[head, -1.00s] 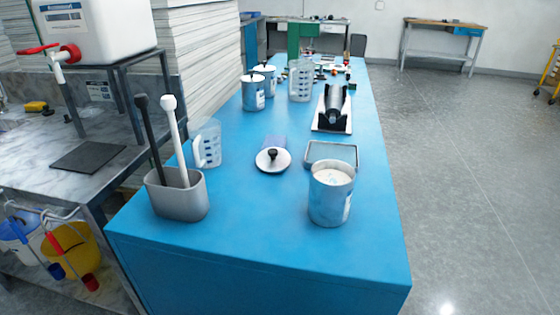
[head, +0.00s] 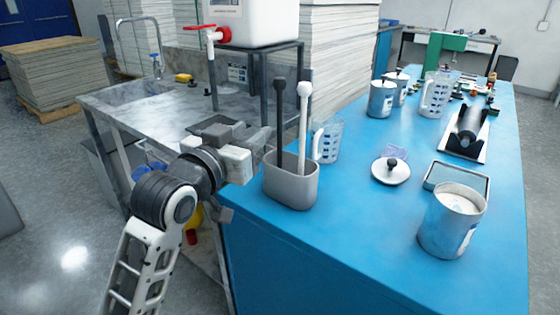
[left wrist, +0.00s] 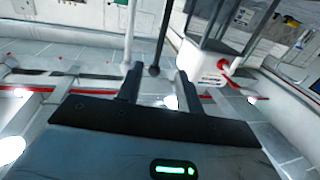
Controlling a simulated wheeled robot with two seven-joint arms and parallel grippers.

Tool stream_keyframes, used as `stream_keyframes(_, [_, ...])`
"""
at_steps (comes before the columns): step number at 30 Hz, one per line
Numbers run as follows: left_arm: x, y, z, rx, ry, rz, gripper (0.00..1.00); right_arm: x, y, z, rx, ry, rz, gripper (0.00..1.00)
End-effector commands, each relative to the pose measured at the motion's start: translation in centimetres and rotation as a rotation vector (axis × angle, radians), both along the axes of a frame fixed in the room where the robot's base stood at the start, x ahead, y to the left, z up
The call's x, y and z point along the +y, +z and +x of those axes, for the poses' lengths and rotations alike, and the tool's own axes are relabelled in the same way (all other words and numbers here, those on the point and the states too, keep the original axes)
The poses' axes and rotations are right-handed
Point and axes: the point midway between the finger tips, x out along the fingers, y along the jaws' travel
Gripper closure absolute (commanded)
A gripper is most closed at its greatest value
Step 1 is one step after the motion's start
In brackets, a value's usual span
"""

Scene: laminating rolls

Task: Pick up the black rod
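The black rod (head: 280,120), with a ball-shaped top, stands upright in a grey oval holder (head: 291,185) at the near left corner of the blue table. A white rod (head: 303,110) stands beside it in the same holder. My left gripper (head: 266,150) is just left of the rods, above the holder's rim, pointing toward them. In the left wrist view its two fingers (left wrist: 160,92) are apart with nothing between them. The black rod (left wrist: 162,35) appears beyond the fingertips, in line with the gap, and the white rod (left wrist: 130,35) beside it. My right gripper is out of view.
A clear measuring jug (head: 328,142) stands close behind the holder. A lidded pot's lid (head: 391,172), a metal can (head: 453,222) and a roller stand (head: 466,135) are farther right. A marble bench (head: 150,110) with a white tank (head: 255,22) lies left.

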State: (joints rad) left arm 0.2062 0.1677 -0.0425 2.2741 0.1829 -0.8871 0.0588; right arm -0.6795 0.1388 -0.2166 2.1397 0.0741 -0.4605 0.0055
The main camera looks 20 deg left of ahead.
Motion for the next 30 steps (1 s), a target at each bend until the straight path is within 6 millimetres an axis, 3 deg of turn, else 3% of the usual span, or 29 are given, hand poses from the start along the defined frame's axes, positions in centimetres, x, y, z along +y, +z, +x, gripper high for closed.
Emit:
stream_keyframes(10, [-1.2, 0.0, 7.2, 0.002, -0.001, -0.001, 0.64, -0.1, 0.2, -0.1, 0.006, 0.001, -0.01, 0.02])
stream_keyframes(20, [-1.6, 0.0, 10.1, 0.001, -0.001, 0.0, 0.64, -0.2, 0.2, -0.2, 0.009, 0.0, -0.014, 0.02])
stream_keyframes(30, [-2.1, -0.1, 14.2, 0.002, 0.0, 0.0, 0.64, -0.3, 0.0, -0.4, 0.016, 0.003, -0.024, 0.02])
